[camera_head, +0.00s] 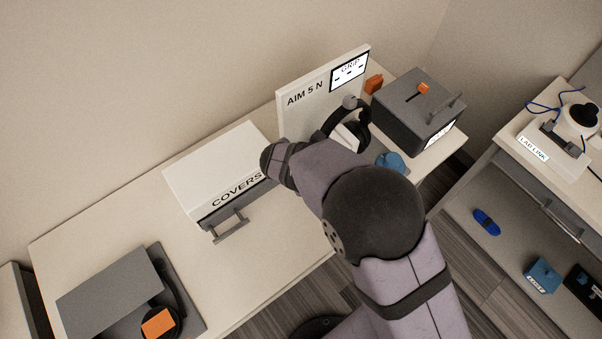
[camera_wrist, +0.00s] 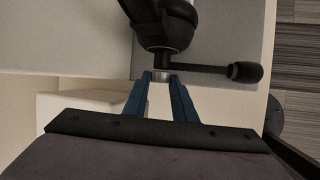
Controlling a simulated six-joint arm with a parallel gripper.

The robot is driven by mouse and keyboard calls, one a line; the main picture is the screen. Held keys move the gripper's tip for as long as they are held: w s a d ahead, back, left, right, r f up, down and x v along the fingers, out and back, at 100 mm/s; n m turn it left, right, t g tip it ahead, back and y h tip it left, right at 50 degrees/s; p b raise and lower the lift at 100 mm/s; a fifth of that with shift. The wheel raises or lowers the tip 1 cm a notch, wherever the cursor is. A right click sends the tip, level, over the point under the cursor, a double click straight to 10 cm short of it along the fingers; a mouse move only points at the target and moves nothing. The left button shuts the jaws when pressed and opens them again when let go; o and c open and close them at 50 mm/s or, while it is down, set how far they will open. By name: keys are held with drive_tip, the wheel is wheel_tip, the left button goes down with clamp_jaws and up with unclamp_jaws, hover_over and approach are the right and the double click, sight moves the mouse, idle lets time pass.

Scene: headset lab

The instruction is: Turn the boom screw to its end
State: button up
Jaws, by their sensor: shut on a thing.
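In the wrist view a black headset ear cup (camera_wrist: 165,22) fills the top middle. A dark boom (camera_wrist: 205,69) runs from below it to the right and ends in a thick black tip (camera_wrist: 246,72). The small metallic boom screw (camera_wrist: 160,74) is at the boom's left end. My gripper (camera_wrist: 161,76) has its two blue fingers shut on the screw, one on each side. In the head view the headset (camera_head: 364,123) stands at the white "AIM 5 N" panel (camera_head: 300,112). My arm hides my gripper and the screw there.
A white "COVERS" box (camera_head: 215,165) with a drawer handle stands left of my arm. A grey box (camera_head: 405,105) with an orange slider is right of the headset. A blue object (camera_head: 391,161) lies near the table edge. An open grey case (camera_head: 110,290) is at front left.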

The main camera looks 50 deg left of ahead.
drive_tip(key=shift+f+y+b, duration=0.15)
drive_tip(key=shift+y+b, duration=0.55)
drive_tip(key=shift+b, duration=1.55)
drive_tip(key=shift+d+r+b, duration=0.1)
drive_tip(key=shift+r+b, duration=0.1)
drive_tip(key=shift+b, duration=0.35)
drive_tip(key=o, duration=1)
drive_tip(key=shift+o, duration=0.2)
drive_tip(key=shift+d, duration=0.1)
drive_tip(key=v, duration=0.7)
drive_tip(key=shift+d+r, duration=0.1)
